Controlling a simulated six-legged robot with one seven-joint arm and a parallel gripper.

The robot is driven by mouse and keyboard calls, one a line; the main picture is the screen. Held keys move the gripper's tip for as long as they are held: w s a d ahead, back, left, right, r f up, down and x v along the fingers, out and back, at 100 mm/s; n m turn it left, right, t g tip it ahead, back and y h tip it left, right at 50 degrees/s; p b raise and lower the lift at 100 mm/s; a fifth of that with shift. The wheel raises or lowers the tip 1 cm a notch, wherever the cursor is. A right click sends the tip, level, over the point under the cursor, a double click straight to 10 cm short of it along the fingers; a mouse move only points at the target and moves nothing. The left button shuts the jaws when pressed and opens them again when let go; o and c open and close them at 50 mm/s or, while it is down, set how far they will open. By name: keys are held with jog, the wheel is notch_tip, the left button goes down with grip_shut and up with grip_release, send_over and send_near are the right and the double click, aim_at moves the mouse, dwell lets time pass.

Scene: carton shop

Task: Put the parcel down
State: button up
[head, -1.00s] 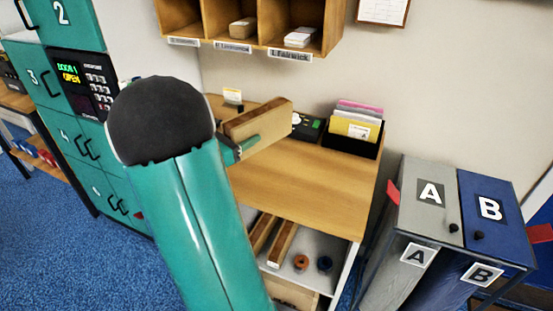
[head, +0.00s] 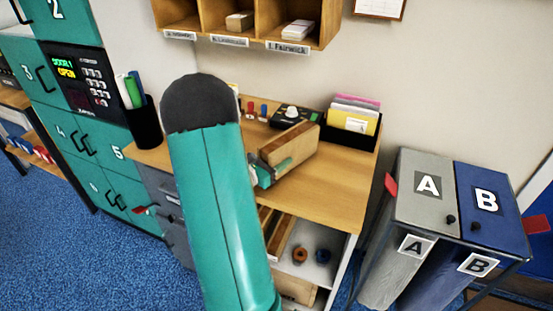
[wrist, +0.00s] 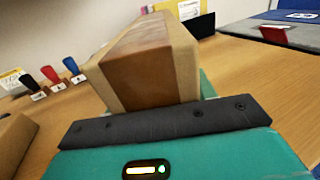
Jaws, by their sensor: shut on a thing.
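The parcel, a brown box (head: 291,147) with a darker band, is in my gripper (head: 270,173) over the wooden desk (head: 335,190). In the wrist view the parcel (wrist: 150,65) stretches away from the dark gripper bar, tilted a little. My gripper is shut on its near end. The parcel is low over the desk top; I cannot tell whether it touches. My arm hides the desk's left part in the head view.
A black file box with folders (head: 352,118) and a dark device (head: 293,115) stand behind the parcel. Stamps (wrist: 52,76) stand at the back left. A pen cup (head: 143,125) is at the left edge. The right front desk is clear.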

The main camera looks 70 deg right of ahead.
jog(key=shift+f, duration=0.1)
jog(key=o, duration=1.5)
jog(key=shift+s+f, duration=0.1)
jog(key=v, duration=1.2)
jog(key=w+a+r+m+t+y, duration=0.2)
jog(key=a+r+m+t+y, duration=0.2)
jog(key=a, duration=1)
jog(key=w+a+r+m+t+y, duration=0.3)
jog(key=a+r+m+t+y, duration=0.1)
jog(key=a, duration=1)
jog(key=w+a+r+m+t+y, duration=0.3)
jog(key=a+r+t+y, duration=0.3)
jog(key=a, duration=0.8)
jog(key=shift+r+m+y, duration=0.65)
jog(key=shift+m+y, duration=0.05)
jog(key=shift+y, duration=0.2)
